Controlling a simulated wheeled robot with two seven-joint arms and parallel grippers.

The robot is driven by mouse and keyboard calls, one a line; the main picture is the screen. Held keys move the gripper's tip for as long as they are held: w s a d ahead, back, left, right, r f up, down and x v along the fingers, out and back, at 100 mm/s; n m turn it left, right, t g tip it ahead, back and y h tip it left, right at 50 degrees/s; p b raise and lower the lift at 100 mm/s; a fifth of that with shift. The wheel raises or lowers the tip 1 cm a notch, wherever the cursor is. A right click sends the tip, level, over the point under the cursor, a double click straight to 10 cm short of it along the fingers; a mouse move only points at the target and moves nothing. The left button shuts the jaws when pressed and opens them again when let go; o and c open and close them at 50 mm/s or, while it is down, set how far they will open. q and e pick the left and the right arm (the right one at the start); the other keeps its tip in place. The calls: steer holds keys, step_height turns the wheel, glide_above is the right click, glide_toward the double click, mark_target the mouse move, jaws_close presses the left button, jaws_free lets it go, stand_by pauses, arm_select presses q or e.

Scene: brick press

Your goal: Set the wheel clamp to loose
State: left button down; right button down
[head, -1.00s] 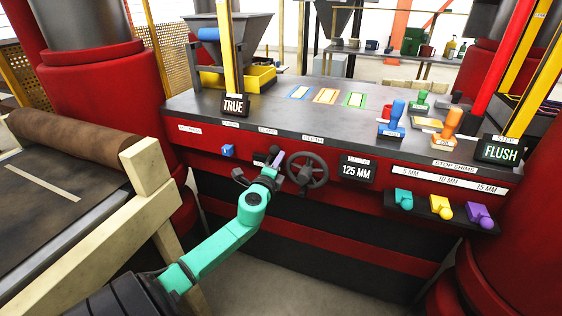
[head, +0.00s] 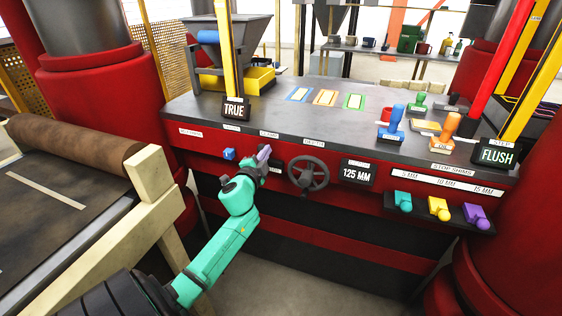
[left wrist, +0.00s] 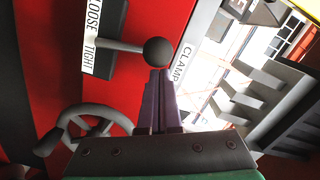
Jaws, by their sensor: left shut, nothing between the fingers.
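The clamp lever shows in the left wrist view as a black ball knob (left wrist: 159,52) on a grey stem. The stem comes out of a dark plate between the LOOSE and TIGHT labels, beside the upper part of TIGHT; its exact setting is hard to tell. My left gripper (left wrist: 160,74) is shut and empty, its purple fingertips right at the knob; I cannot tell whether they touch. In the head view the left gripper (head: 264,153) is at the red panel under the CLAMP label, hiding most of the lever. My right gripper is not in view.
A dark handwheel (head: 308,174) is close to the right of the left gripper. A small blue knob (head: 229,154) is to its left. The 125 MM display (head: 358,172) is farther right. A roller with a pale wooden frame (head: 154,174) stands at the left.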

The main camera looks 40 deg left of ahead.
arm_select(q)
steer(key=shift+s+a+r+n+p, duration=0.15)
steer(key=shift+a+n+p, duration=0.1)
steer(key=shift+a+n, duration=0.25)
steer(key=shift+s+a+n+p, duration=0.15)
steer(key=shift+a+n+p, duration=0.15)
steer(key=shift+n, duration=0.3)
steer(key=shift+s+a+n+p, duration=0.15)
steer(key=shift+a+n+p, duration=0.15)
steer(key=shift+a+n, duration=0.35)
steer(key=shift+f, duration=0.2)
steer(key=shift+s+d, duration=0.1)
